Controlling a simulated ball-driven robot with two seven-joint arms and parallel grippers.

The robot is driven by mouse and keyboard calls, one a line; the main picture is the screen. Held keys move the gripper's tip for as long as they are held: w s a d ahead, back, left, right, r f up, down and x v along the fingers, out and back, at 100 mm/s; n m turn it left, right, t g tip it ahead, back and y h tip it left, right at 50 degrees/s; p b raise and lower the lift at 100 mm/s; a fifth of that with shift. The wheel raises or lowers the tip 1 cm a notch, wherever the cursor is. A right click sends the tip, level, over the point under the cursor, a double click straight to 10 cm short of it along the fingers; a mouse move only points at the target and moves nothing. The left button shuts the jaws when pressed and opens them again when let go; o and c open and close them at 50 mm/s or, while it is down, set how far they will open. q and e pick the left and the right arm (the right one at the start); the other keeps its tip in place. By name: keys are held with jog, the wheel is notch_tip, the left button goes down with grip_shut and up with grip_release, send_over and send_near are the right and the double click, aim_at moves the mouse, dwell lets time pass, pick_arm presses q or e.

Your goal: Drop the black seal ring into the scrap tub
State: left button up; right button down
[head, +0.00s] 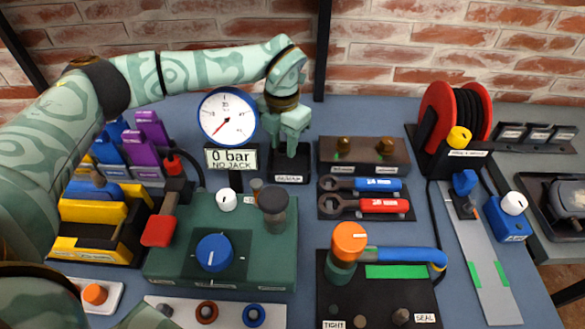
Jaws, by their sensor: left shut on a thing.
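My left gripper (291,148) is in the back middle, just right of the round gauge, pointing down over a small black tub (290,177) with a white label too small to read; it appears to be the scrap tub. The gripper is shut on a small dark thing, mostly hidden by the fingers, which I take to be the black seal ring. It is held above the tub. A brown ring (206,312) and a blue ring (253,315) lie on a pale strip at the front. My right gripper is not in view.
The gauge (228,116) stands close left of the gripper, over a "0 bar NO JACK" display (231,158). A green box with a blue knob (214,252) is in front. Wrenches (375,205) lie right of the tub. A red reel (437,112) stands farther right.

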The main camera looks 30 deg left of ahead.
aim_at(284, 165)
pick_arm(q)
jog(key=shift+r, duration=0.15)
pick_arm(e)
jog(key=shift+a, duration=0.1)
pick_arm(q)
jog(key=o, duration=1)
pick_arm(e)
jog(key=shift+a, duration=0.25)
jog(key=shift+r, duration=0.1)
pick_arm(q)
notch_tip(284, 165, up, 16)
jog(key=p, duration=0.5)
jog(key=shift+r, duration=0.1)
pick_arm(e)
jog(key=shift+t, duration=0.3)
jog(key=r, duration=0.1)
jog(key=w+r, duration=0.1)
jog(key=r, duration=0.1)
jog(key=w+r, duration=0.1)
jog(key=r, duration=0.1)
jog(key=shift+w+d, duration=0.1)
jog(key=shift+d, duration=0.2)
